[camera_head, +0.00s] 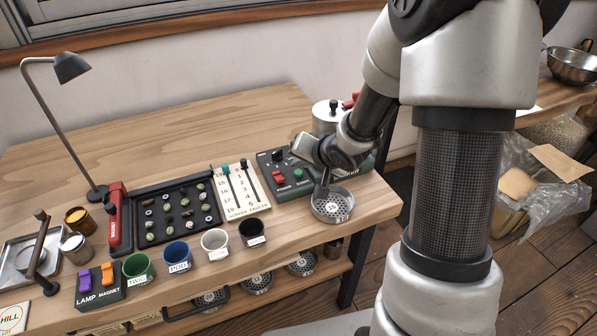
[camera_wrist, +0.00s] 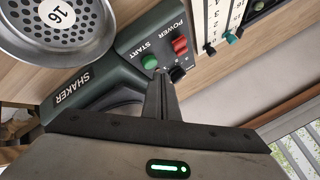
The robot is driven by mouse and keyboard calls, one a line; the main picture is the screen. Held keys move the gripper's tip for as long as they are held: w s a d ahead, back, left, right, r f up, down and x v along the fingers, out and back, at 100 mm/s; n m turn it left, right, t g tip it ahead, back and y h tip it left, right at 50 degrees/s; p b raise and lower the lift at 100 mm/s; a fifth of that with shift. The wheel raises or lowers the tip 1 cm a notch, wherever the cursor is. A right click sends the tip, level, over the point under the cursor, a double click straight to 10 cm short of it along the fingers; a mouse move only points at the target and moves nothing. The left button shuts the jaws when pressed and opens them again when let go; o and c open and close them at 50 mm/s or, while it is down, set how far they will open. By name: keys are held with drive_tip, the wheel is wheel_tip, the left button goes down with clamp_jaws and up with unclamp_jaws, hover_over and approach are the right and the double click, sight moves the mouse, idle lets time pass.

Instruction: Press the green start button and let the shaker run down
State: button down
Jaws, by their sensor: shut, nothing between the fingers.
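The shaker (camera_head: 285,190) is a dark green unit at the table's right front; its body also shows in the wrist view (camera_wrist: 110,85), lettered SHAKER. The green start button (camera_wrist: 149,62) sits beside START, and it shows in the head view too (camera_head: 298,173). A red power switch (camera_wrist: 180,45) and a black knob (camera_wrist: 177,73) are near it. My gripper (camera_wrist: 160,76) is shut and empty, its fingertips close to the start button in the wrist view. I cannot tell whether they touch it.
A round sieve (camera_head: 331,219) marked 16 in the wrist view (camera_wrist: 52,52) is at the shaker's front right. A number board (camera_head: 240,190), bean tray (camera_head: 146,241), several cups and a lamp (camera_head: 72,67) stand to the left. The back left tabletop is clear.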

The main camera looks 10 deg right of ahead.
drive_tip(key=shift+f, duration=0.45)
